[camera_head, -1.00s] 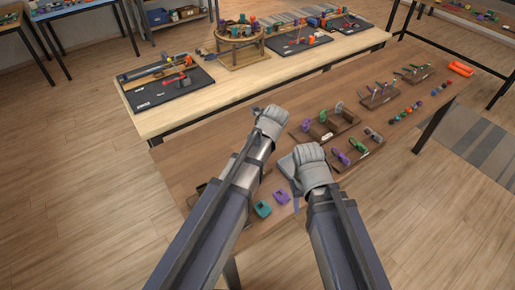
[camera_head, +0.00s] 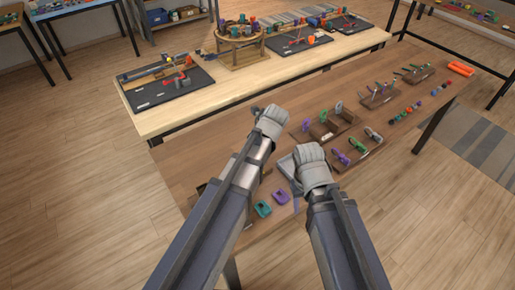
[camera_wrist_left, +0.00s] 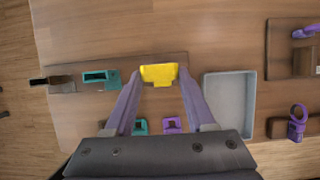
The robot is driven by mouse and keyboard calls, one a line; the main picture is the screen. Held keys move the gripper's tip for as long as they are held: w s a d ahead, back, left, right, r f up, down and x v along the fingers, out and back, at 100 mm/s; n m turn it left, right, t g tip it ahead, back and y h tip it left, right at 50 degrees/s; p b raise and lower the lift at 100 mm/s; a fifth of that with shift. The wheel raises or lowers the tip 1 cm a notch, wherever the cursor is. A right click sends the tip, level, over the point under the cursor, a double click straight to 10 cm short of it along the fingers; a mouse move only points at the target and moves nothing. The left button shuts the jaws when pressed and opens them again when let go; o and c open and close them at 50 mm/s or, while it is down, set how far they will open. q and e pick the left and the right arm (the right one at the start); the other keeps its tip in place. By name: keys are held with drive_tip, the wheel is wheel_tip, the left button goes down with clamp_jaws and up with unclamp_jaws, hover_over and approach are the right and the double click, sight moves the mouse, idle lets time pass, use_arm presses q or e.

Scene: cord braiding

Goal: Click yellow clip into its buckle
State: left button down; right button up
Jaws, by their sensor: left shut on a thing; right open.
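The yellow clip (camera_wrist_left: 158,74) is between the fingertips of my left gripper (camera_wrist_left: 159,80) in the left wrist view. The gripper is shut on it, over the edge of a brown board (camera_wrist_left: 205,62). I cannot tell whether the clip touches the board or sits in a buckle; no separate yellow buckle shows. A teal buckle (camera_wrist_left: 100,78) is on the board left of the clip. In the head view my left gripper (camera_head: 268,122) is over the front table, its clip hidden. My right gripper (camera_head: 308,162) is open, near a grey tray (camera_head: 286,167), and its fingertips are mostly hidden.
The grey tray also shows right of the fingers in the left wrist view (camera_wrist_left: 230,105). Loose teal (camera_head: 263,209) and purple (camera_head: 281,197) pieces lie at the table's near edge. Wooden racks (camera_head: 325,125) of coloured parts stand to the right. A bench (camera_head: 240,88) with black mats is behind.

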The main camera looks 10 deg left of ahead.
use_arm(q)
drive_tip(key=shift+f+b, duration=1.45)
unclamp_jaws()
idle(0.6)
drive_tip(key=shift+r, duration=0.2)
drive_tip(key=p+v, duration=0.5)
drive_tip(key=shift+s+d+r+p, duration=0.15)
drive_tip(key=shift+r+p, duration=0.2)
idle(0.6)
